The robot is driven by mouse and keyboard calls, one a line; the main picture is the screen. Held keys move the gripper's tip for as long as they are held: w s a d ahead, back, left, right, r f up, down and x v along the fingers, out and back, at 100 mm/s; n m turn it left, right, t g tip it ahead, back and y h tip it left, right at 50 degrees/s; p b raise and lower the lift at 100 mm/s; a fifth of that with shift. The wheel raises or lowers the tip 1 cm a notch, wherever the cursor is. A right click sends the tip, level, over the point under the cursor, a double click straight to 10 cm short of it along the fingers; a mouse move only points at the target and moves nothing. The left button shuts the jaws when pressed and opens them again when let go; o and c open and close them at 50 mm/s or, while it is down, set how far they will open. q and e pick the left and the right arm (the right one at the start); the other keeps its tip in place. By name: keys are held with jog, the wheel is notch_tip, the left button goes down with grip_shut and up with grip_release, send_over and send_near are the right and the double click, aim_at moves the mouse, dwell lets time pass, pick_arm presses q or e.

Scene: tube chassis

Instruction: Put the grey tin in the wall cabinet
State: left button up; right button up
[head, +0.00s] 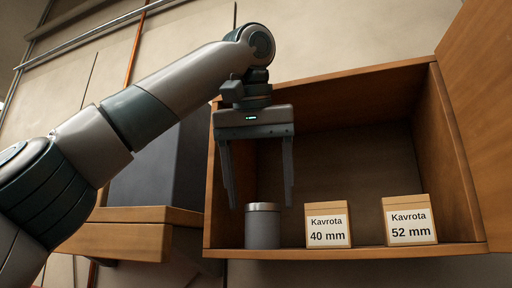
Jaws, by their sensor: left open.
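The grey tin (262,227) stands upright on the floor of the open wooden wall cabinet (350,252), at its left end near the front. My left gripper (260,206) points down over the tin with its two fingers spread wide. The fingertips end a little above or around the tin's top, one to each side, with a gap to the tin. Nothing is between the fingers. My right gripper does not show.
Two boxes stand in the cabinet right of the tin, labelled Kavrota 40 mm (328,225) and Kavrota 52 mm (409,220). The cabinet door (485,110) is open at the right. A wooden shelf (125,238) with a dark grey panel or box (155,170) is at the left.

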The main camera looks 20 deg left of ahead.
pick_arm(q)
jog(key=v, duration=0.8)
jog(key=shift+r, duration=0.25)
jog(key=shift+s, duration=0.15)
dwell(1.1)
